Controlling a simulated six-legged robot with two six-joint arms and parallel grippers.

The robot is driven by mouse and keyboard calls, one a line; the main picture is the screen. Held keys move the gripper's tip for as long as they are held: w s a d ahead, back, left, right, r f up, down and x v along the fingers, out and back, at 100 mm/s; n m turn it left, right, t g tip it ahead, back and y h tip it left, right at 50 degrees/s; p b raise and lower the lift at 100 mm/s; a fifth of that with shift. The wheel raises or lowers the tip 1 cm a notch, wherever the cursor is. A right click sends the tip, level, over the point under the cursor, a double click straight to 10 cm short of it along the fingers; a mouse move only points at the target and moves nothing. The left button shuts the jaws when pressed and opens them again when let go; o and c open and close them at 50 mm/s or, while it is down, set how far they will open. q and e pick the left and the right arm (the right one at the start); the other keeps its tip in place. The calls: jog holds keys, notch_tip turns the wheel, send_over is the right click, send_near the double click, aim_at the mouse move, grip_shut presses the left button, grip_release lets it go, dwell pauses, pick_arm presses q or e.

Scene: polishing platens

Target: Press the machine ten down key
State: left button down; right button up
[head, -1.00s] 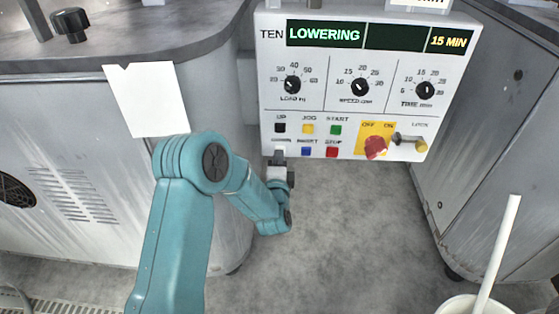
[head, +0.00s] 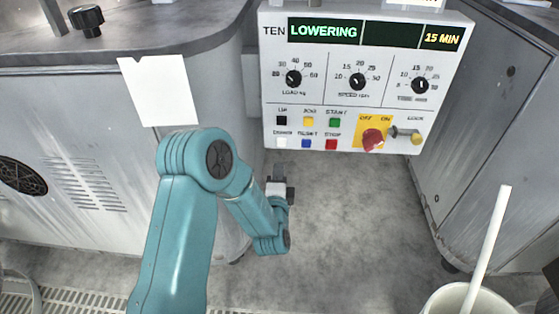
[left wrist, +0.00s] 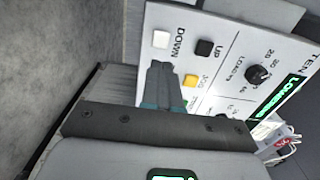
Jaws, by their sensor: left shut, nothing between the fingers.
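The machine ten panel (head: 330,90) is white, and its display (head: 324,31) reads "LOWERING" and "15 MIN". The white down key (head: 282,143) sits below the black up key (head: 282,121) at the panel's lower left. The down key (left wrist: 161,39) and up key (left wrist: 204,48) also show in the left wrist view. My left gripper (head: 279,168) is shut and empty, just below the down key in the head view and apart from it. In the left wrist view its fingertips (left wrist: 160,66) show near the down key. My right gripper is not in view.
Yellow, green, blue and red keys (head: 332,144) lie right of the down key. A red off/on knob (head: 373,139) and a lock key (head: 407,134) are further right. Grey cabinets (head: 490,150) flank the panel. A white bucket (head: 462,301) with a stick stands at lower right.

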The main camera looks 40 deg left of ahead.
pick_arm(q)
jog(key=shift+v, duration=1.85)
jog(key=shift+f, duration=0.1)
jog(key=s+d+f+n+g+h, duration=0.2)
jog(key=s+d+f+g+h, duration=0.25)
jog(key=d+f, duration=0.35)
jog(key=s+d+f+n+g+h, duration=0.2)
jog(key=s+d+f+g+h, duration=0.25)
jog(key=f, duration=0.55)
jog(key=s+d+f+n+g+h, duration=0.2)
jog(key=s+d+n+g, duration=0.15)
jog(key=s, duration=0.25)
jog(key=s+d+f+n+g+h, duration=0.2)
jog(key=s+d+n, duration=0.25)
jog(key=s, duration=0.25)
notch_tip(320, 180, up, 29)
jog(key=n+p, duration=0.1)
jog(key=p, duration=2.9)
jog(key=shift+s+n, duration=0.25)
jog(key=shift+n, duration=0.15)
